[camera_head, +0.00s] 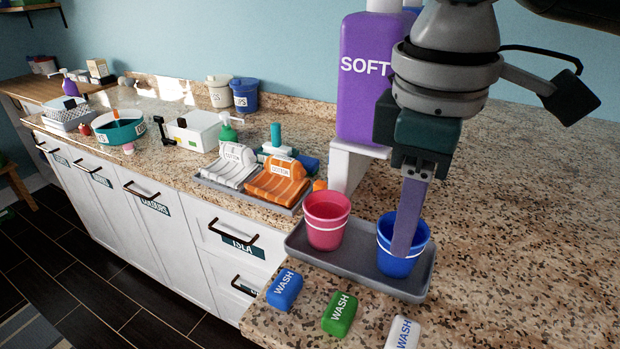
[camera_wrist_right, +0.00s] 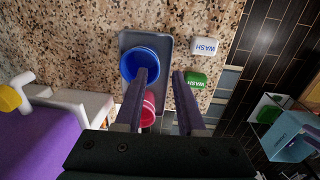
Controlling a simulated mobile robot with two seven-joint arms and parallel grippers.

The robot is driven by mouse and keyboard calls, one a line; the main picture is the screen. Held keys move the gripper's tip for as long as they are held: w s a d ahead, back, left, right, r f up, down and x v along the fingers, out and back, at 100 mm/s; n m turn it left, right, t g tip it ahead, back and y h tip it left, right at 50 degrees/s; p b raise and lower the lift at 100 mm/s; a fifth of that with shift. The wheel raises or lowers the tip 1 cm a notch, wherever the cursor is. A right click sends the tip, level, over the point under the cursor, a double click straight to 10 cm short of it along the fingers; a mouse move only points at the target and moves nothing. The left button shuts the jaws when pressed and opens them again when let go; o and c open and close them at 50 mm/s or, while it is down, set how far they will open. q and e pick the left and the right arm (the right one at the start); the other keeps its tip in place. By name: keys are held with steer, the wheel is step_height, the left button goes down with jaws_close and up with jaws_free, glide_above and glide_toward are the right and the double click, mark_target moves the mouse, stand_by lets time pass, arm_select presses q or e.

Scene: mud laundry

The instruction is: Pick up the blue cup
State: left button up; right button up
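The blue cup (camera_head: 418,262) stands upright on the right part of a grey tray (camera_head: 305,255), beside a pink cup (camera_head: 327,222). My right gripper (camera_head: 403,252) points down at the blue cup, and its finger covers part of the cup. In the right wrist view the gripper (camera_wrist_right: 160,76) is open, its two fingers apart. There the left finger overlaps the rim of the blue cup (camera_wrist_right: 131,62) and the right finger is outside it. I cannot tell whether the fingers touch the cup. The pink cup (camera_wrist_right: 149,108) is partly hidden behind the left finger. My left gripper is not in view.
Blue (camera_head: 284,290), green (camera_head: 340,314) and white (camera_head: 403,334) WASH blocks lie in front of the tray. A purple SOFT bottle (camera_head: 362,85) stands on a white stand (camera_head: 350,168) behind it. The counter to the right (camera_head: 530,230) is clear.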

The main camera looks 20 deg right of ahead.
steer(key=f, duration=0.3)
steer(key=f+p, duration=0.1)
steer(key=f, duration=0.1)
steer(key=shift+w+d+f, duration=0.15)
steer(key=shift+w, duration=0.2)
steer(key=shift+c, duration=0.3)
jaws_close()
